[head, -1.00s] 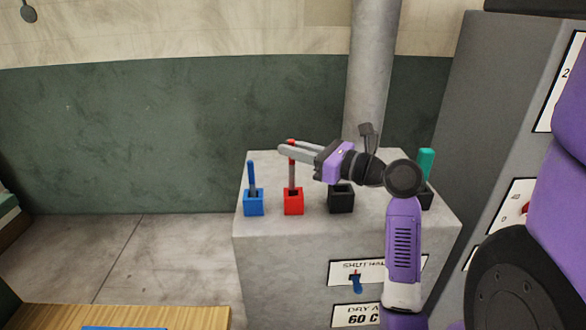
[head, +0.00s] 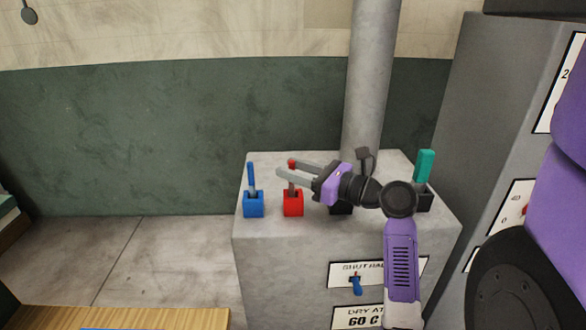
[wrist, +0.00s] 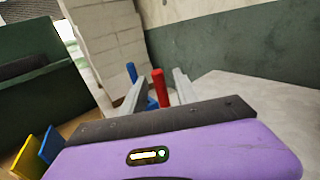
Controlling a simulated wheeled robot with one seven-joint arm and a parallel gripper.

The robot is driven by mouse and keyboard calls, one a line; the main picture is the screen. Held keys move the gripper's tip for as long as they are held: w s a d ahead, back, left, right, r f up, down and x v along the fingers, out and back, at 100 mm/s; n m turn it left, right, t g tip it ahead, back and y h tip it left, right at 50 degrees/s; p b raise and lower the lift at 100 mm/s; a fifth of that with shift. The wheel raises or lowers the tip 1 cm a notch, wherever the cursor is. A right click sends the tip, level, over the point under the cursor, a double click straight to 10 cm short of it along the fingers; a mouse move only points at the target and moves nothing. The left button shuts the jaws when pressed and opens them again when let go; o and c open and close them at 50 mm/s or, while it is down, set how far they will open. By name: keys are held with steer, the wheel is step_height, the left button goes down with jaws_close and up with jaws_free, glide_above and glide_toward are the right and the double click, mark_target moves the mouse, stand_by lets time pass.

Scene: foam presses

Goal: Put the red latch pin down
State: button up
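The red latch pin (head: 292,163) stands in its red socket (head: 293,204) on top of the grey press block. Its red top is level with the fingers of my gripper (head: 286,168), and the near finger hides part of its middle. In the wrist view the red pin (wrist: 159,88) rises between the two fingertips (wrist: 157,87). The fingers are apart, with space visible on both sides of the pin. I cannot tell whether either finger touches it. The lower shaft shows just above the socket.
A blue pin (head: 251,175) stands in a blue socket (head: 253,204) to the left. A black socket (head: 341,208) is partly behind my wrist. A teal pin (head: 424,166) stands to the right. A vertical pipe (head: 370,80) rises behind. Labels and a blue switch (head: 356,285) are on the block's front.

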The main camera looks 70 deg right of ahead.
steer(key=shift+r, duration=0.15)
steer(key=s+a+b, duration=0.1)
steer(key=s+a, duration=0.1)
steer(key=s, duration=0.9)
steer(key=shift+s+a, duration=0.2)
steer(key=shift+s, duration=0.2)
